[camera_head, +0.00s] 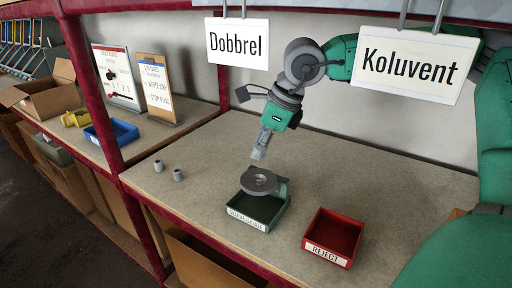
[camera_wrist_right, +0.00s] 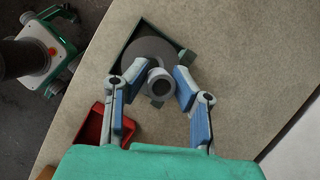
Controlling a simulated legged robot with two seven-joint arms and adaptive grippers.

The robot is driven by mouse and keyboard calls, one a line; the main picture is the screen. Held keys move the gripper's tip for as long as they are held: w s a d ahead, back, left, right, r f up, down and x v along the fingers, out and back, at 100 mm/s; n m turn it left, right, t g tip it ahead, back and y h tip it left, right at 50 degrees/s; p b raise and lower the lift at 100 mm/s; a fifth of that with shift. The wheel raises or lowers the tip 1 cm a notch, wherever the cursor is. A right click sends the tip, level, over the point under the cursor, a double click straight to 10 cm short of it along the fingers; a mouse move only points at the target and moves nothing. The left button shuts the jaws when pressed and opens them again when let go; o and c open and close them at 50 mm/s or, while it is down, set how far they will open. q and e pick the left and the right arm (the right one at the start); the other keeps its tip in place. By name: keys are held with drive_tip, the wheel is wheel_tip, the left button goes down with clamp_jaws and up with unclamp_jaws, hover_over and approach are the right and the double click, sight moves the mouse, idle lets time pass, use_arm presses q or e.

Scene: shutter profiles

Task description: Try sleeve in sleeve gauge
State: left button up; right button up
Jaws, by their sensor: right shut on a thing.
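My right gripper (camera_head: 259,152) points down above the grey round sleeve gauge (camera_head: 260,182), which stands at the green tray. In the right wrist view the right gripper (camera_wrist_right: 158,84) is shut on a grey sleeve (camera_wrist_right: 160,83), with a blue-padded finger on each side. The gauge disc (camera_wrist_right: 143,49) shows behind the sleeve, partly hidden by it. I cannot tell whether the sleeve touches the gauge. Two more grey sleeves, a left one (camera_head: 158,166) and a right one (camera_head: 178,175), stand on the table. My left gripper is not in view.
The green tray (camera_head: 270,218) has a label too small to read surely. A red tray (camera_head: 335,238) labelled REJECT stands to its right. A red post (camera_head: 88,85) rises at left.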

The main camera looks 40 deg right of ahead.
sight(252, 180)
drive_tip(key=shift+a+r+p, duration=0.2)
drive_tip(key=shift+a+p, duration=0.2)
drive_tip(key=shift+a, duration=0.05)
drive_tip(key=shift+p, duration=0.3)
drive_tip(key=shift+f, duration=0.1)
drive_tip(key=shift+d+f+b, duration=0.2)
drive_tip(key=shift+d+f, duration=0.05)
drive_tip(key=shift+f, duration=0.5)
drive_tip(key=shift+d+f+b, duration=0.15)
drive_tip(key=shift+d+f, duration=0.05)
drive_tip(key=shift+f, duration=0.55)
drive_tip(key=shift+a+f+b, duration=0.2)
drive_tip(key=shift+f, duration=0.45)
drive_tip(key=shift+a+f+b, duration=0.15)
drive_tip(key=shift+a+f, duration=0.05)
drive_tip(key=shift+f, duration=0.45)
drive_tip(key=shift+d+f, duration=0.1)
drive_tip(key=shift+f, duration=0.35)
drive_tip(key=shift+d+f, duration=0.15)
drive_tip(key=shift+f, duration=0.15)
